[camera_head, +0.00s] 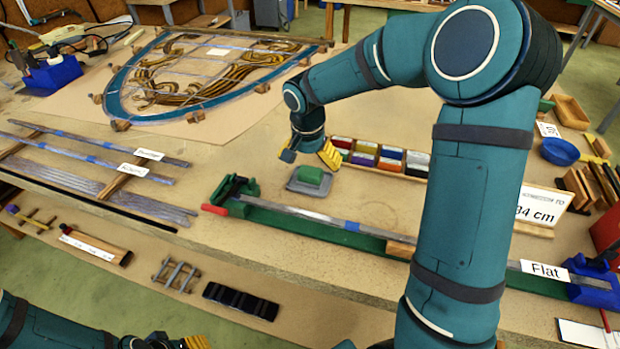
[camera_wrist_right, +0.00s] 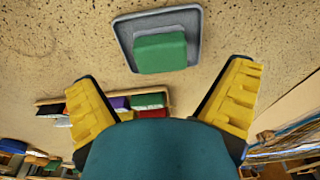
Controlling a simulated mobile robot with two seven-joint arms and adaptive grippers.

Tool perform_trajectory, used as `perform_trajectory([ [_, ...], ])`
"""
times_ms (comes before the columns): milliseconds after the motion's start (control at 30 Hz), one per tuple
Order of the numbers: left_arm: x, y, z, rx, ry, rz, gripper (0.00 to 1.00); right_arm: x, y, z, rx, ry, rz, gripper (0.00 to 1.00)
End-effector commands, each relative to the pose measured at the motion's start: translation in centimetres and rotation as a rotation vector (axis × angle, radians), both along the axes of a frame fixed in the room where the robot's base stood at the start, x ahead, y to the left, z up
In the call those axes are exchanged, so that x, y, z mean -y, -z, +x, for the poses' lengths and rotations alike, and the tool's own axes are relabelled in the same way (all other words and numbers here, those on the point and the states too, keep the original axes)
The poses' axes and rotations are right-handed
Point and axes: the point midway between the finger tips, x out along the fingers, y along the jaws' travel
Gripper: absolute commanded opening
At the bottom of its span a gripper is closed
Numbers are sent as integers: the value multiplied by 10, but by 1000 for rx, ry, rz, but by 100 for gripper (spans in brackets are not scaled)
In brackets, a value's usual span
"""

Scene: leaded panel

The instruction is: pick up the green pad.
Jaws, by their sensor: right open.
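The green pad (camera_head: 310,175) sits on a grey, dish-like base (camera_head: 296,187) on the workbench, near the middle of the head view. In the right wrist view the green pad (camera_wrist_right: 160,53) and its grey base (camera_wrist_right: 123,30) lie ahead, at the top centre. My right gripper (camera_head: 310,156) is open and empty, just above and behind the pad in the head view, apart from it. Its yellow fingers (camera_wrist_right: 164,85) are spread wide in the wrist view. My left gripper (camera_head: 172,343) shows only partly at the bottom edge, and its jaws are unclear.
A tray of coloured blocks (camera_head: 378,155) stands just behind and right of the pad. A long green bar fixture (camera_head: 300,227) with a metal strip runs in front of it. The leaded panel (camera_head: 215,75) lies at the back left. Bare bench surrounds the pad's base.

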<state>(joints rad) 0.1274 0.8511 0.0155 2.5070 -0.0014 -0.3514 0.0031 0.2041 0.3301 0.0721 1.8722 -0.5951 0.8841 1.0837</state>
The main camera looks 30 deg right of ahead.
Motion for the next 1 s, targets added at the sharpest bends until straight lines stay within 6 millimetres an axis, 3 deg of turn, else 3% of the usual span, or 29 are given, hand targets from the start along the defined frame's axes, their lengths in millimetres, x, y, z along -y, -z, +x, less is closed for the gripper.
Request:
perform_trajectory([
  [233, 0, 4, 1, 2, -1, 0, 47, 1, 14, 1, -1, 0, 2, 100],
  [533, 0, 14, 3, 7, -2, 1, 47, 5, 54, 5, 0, 0, 1, 100],
  [767, 0, 14, 3, 8, -2, 1, 47, 5, 56, 5, 2, 0, 1, 100],
  [800, 0, 14, 3, 7, -2, 1, 47, 5, 56, 5, 2, 0, 1, 96],
  [1000, 0, 14, 3, 7, -2, 1, 47, 5, 56, 5, 2, 0, 1, 28],
])
